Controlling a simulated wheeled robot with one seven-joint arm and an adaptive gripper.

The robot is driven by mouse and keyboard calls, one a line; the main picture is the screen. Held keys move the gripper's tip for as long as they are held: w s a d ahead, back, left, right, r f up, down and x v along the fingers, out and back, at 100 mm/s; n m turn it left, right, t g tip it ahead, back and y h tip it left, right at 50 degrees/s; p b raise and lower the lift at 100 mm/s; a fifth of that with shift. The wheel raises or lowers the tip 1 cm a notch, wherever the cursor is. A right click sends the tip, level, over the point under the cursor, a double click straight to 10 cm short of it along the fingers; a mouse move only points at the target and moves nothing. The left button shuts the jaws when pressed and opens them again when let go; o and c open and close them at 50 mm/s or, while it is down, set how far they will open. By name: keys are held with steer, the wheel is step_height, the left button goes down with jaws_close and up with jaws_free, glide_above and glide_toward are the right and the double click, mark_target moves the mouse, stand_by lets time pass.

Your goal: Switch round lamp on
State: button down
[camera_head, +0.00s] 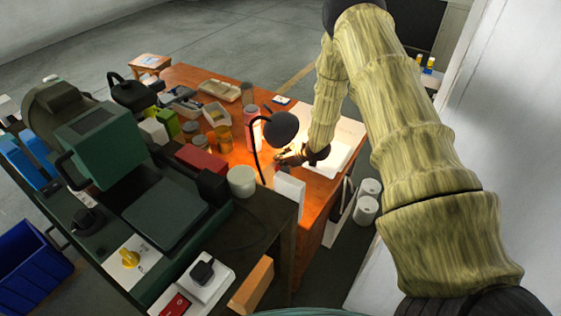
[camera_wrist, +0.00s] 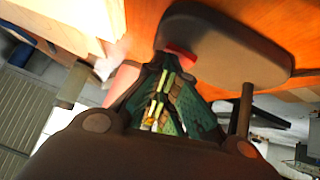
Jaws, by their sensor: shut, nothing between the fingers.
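The round lamp has a dark domed head (camera_head: 281,128) on a thin curved neck, on the orange desk. A bright warm glow lies beneath the head and on the desk around it, so the lamp looks lit. In the wrist view its dark rounded base (camera_wrist: 225,48) lies just past my fingers, with a red part (camera_wrist: 180,59) at its near edge that looks like a switch. My gripper (camera_head: 280,161) is low beside the lamp, shut and empty. In the wrist view its fingertips (camera_wrist: 168,72) are close to the red part; contact cannot be told.
A white cylinder (camera_head: 242,181) and a white upright block (camera_head: 289,190) stand near the lamp. Jars (camera_head: 251,115) and small boxes crowd the desk's left part. A dark green machine (camera_head: 112,140) stands at left. A pale wall (camera_head: 480,130) is close on the right.

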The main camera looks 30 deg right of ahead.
steer(key=shift+f, duration=0.1)
steer(key=shift+s+a, duration=0.1)
steer(key=shift+s+a, duration=0.3)
steer(key=shift+a, duration=0.3)
steer(key=shift+r+p, duration=0.2)
steer(key=shift+p, duration=0.15)
